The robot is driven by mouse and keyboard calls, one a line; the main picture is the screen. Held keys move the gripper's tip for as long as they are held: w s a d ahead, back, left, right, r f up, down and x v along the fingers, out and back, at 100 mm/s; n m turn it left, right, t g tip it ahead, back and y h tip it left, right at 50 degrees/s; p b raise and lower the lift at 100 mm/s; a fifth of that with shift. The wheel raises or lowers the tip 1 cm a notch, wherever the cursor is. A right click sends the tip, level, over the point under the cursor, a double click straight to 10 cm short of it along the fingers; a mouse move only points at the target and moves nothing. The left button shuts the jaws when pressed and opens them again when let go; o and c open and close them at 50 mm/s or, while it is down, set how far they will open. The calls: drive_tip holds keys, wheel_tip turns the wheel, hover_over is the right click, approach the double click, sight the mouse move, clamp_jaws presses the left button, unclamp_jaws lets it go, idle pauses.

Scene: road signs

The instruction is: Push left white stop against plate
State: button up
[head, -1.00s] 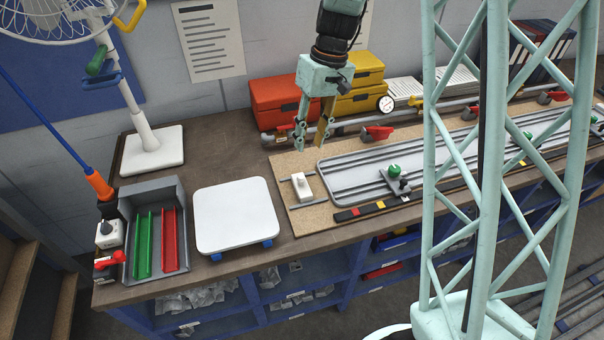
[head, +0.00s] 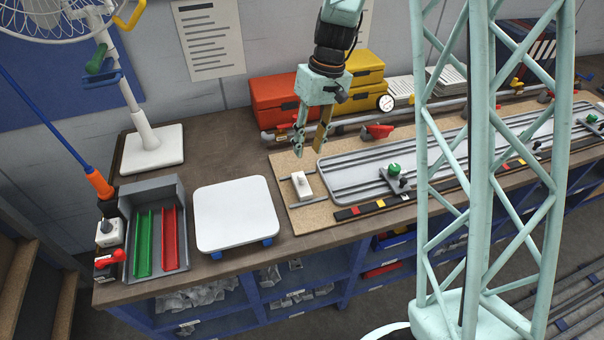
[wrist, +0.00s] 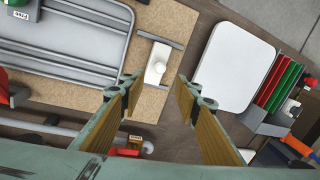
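The left white stop (head: 302,184) is a small white block with a round knob, sitting on a short rail at the left end of the cork board (head: 310,215). The plate (head: 350,178) is a long grey ribbed panel just right of it, with a small gap between them. My gripper (head: 312,146) is open and empty, pointing down above and behind the stop. In the wrist view the stop (wrist: 158,62) lies beyond the fingertips of my gripper (wrist: 163,84), roughly between them and nearer the left one. The plate (wrist: 75,40) is at the upper left there.
A green-knobbed clamp (head: 395,172) sits on the plate. A red clamp (head: 377,131) and a grey bar run behind the board. Red (head: 277,101) and yellow (head: 362,98) boxes stand at the back. A white platform (head: 236,214) is left of the board, with bare table between.

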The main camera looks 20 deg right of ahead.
sight(302, 174)
drive_tip(key=shift+s+a+f, duration=0.1)
drive_tip(key=shift+a+f, duration=0.25)
drive_tip(key=shift+f, duration=1.5)
drive_tip(key=shift+s+a+f, duration=0.1)
drive_tip(key=shift+a+f, duration=0.3)
drive_tip(key=shift+f, duration=1.5)
drive_tip(key=shift+a+f, duration=0.35)
drive_tip(key=shift+f, duration=1.5)
clamp_jaws()
